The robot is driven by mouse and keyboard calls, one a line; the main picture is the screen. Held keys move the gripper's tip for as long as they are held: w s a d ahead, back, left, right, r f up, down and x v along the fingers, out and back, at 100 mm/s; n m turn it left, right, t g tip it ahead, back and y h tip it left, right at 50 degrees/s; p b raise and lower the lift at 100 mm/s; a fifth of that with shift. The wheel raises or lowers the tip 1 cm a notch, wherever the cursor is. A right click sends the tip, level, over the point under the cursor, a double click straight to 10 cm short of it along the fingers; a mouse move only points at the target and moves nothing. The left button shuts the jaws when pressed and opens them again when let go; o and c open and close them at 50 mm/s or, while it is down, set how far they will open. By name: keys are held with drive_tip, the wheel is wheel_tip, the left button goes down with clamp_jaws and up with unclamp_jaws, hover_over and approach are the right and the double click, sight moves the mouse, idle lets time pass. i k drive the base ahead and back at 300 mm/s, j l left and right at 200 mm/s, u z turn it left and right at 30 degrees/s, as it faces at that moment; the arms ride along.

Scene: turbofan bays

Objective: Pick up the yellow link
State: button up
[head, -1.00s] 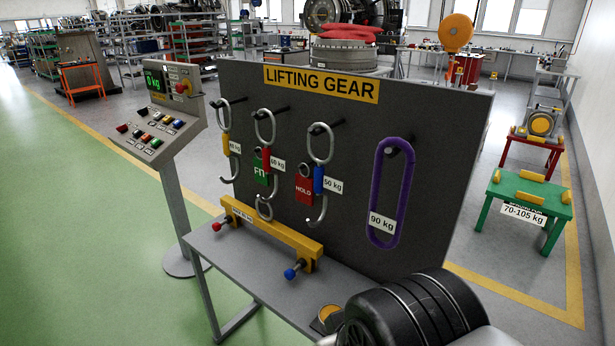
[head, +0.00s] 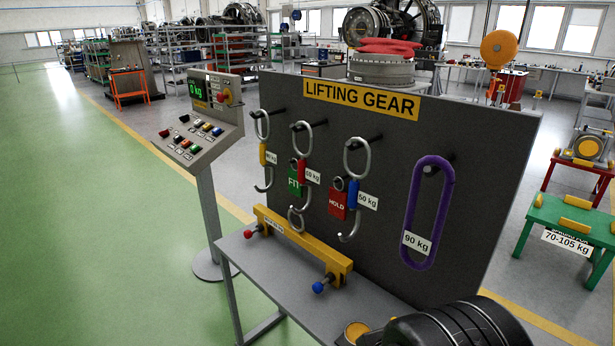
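The yellow link (head: 263,153) is a steel oval ring with a yellow sleeve and an open hook below. It hangs on the leftmost peg of the dark LIFTING GEAR board (head: 480,150), and its small weight tag is hard to read. To its right hang a similar link with a red sleeve (head: 301,171), one with a blue sleeve (head: 353,193), and a purple loop (head: 409,215) tagged 90 kg. My gripper is not in view; only a dark, rounded part that appears to be my arm shows at the bottom right.
A grey bench (head: 290,284) under the board carries a yellow beam (head: 303,247) with red and blue knobs. A control console (head: 203,128) reading 0 kg stands left of the board. A green stand (head: 570,222) is at right. Green floor (head: 90,230) at left is clear.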

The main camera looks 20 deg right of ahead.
sight(264, 156)
drive_tip(key=i+j+z, duration=0.1)
drive_tip(key=i+j, duration=0.6)
drive_tip(key=i+j+z, duration=0.15)
drive_tip(key=i+j, duration=0.55)
drive_tip(key=i+j+z, duration=0.1)
drive_tip(key=i+j, duration=0.5)
drive_tip(key=j, duration=0.25)
